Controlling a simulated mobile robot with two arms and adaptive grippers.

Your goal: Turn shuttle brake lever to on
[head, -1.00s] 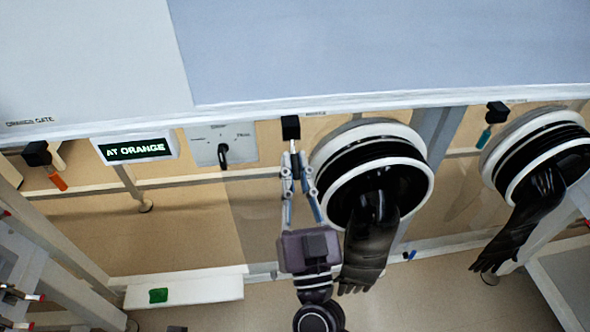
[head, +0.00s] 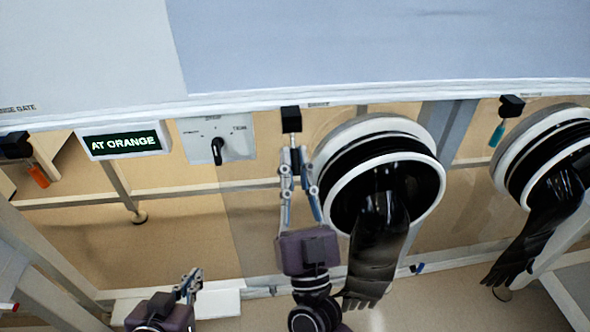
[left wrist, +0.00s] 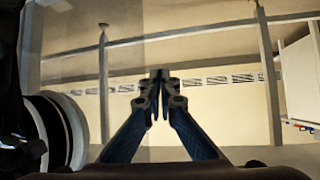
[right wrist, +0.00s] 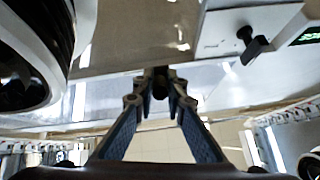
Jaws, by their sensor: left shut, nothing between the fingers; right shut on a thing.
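The brake lever's black mount (head: 291,119) sits under the front edge of the panel, left of the big glove port; the small label beside it is blurred. My right gripper (head: 294,152) points up at it and is shut on the lever just below the mount. The lever's grip is mostly hidden between the fingers. In the right wrist view the fingertips (right wrist: 160,78) close around a dark piece. My left gripper (head: 190,280) is low at the bottom left, away from the lever. In the left wrist view its fingertips (left wrist: 160,76) are together and empty.
A black glove (head: 378,245) hangs from the port ring (head: 420,205) close beside my right gripper. An orange-tipped lever (head: 38,175) and a teal-tipped lever (head: 497,135) flank the row.

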